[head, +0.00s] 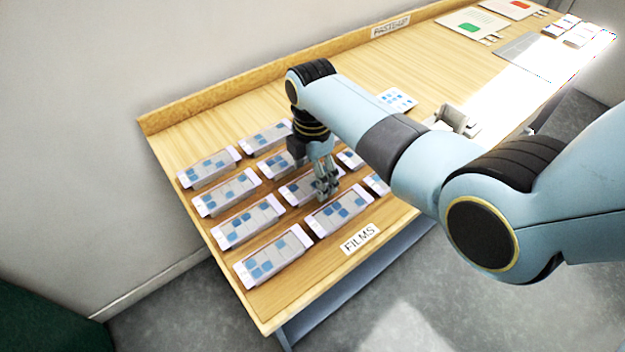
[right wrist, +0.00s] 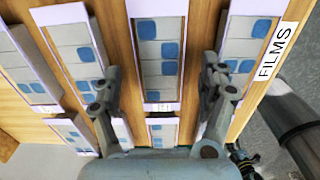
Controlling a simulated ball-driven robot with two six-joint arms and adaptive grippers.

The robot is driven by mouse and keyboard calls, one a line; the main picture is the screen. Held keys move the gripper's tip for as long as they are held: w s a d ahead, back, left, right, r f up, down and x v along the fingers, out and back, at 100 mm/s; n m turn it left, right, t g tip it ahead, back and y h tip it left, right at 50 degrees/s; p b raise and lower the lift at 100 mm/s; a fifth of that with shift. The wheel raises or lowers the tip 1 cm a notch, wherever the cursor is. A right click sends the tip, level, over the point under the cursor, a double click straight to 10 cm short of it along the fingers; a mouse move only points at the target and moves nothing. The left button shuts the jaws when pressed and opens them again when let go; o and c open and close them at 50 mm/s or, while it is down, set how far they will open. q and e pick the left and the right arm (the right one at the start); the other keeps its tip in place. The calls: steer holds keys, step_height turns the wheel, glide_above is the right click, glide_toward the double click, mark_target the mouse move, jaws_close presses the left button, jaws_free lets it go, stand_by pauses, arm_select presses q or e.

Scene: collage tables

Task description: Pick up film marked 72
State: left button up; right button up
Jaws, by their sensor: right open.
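Several film strips (head: 340,211) lie in rows on the wooden table, each a pale frame with grey and blue squares. Their end labels are too small to read, so I cannot tell which is marked 72. My right gripper (head: 325,187) is open and empty, pointing down over the films near the FILMS sign. In the right wrist view its fingers (right wrist: 161,80) stand on either side of one film (right wrist: 160,48), which appears below and between them. Whether they touch it I cannot tell. My arm hides some films in the head view. My left gripper is not in view.
The FILMS sign (head: 360,238) lies at the table's front edge. A dotted card (head: 396,100) and a grey holder (head: 455,118) lie behind my arm. Sheets with green and red patches (head: 472,24) lie at the far end. Neighbouring films leave narrow gaps.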

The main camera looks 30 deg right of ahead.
steer(key=shift+f, duration=0.1)
steer(key=shift+c, duration=0.3)
steer(key=c, duration=1)
